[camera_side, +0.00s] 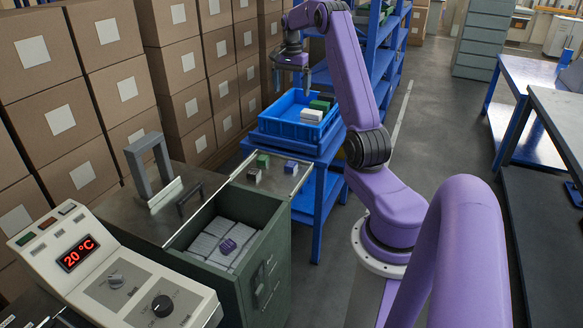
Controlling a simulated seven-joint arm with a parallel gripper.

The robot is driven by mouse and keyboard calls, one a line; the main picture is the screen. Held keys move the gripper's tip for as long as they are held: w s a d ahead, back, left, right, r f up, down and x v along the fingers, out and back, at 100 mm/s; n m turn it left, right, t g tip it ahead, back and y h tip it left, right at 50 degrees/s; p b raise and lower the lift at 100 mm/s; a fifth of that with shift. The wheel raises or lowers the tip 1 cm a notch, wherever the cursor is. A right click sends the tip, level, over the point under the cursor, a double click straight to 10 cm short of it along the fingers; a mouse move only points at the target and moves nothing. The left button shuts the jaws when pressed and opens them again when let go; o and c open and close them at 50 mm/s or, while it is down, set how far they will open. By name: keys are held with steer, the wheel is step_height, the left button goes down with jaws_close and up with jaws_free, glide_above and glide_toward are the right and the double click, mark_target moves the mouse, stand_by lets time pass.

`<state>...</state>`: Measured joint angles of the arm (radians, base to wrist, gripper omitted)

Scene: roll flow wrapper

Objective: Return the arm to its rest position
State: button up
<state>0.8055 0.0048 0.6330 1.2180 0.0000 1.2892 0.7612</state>
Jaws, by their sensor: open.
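My purple arm rises from its base at the centre right and bends over to the left. My gripper (291,84) hangs open, pointing down, above the far left part of the blue crate (290,130). I see nothing between its fingers. The crate holds a cream-white block (311,117) and a dark green block (320,105). The gripper looks apart from these blocks, though its exact height is hard to judge.
A metal plate carries small green (262,161), brown (254,175) and purple (290,167) blocks. A green cabinet (270,262) holds white packs and a purple piece (228,246). A grey frame (140,162) and control panel (110,275) stand left, before stacked cartons (120,90).

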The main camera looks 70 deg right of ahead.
steer(key=w+a+r+n, duration=0.2)
steer(key=w+a+n, duration=0.15)
steer(key=a, duration=0.55)
steer(key=w+a+r+n, duration=0.15)
steer(key=a+n, duration=0.25)
steer(key=a, duration=0.6)
steer(key=s+a+n, duration=0.3)
steer(key=a+n, duration=0.3)
steer(key=a, duration=1)
steer(key=s+a+f+n, duration=0.2)
steer(key=s+a+n, duration=0.6)
steer(key=s+a, duration=0.4)
steer(key=s+f+n, duration=0.1)
steer(key=s+n, duration=0.3)
steer(key=s, duration=0.3)
steer(key=s+a+f+n, duration=0.1)
steer(key=s+f+n, duration=0.1)
steer(key=s+n, duration=0.3)
steer(key=s, duration=0.2)
steer(key=shift+s+a+f, duration=0.15)
steer(key=shift+s+f, duration=0.15)
steer(key=shift+s, duration=0.05)
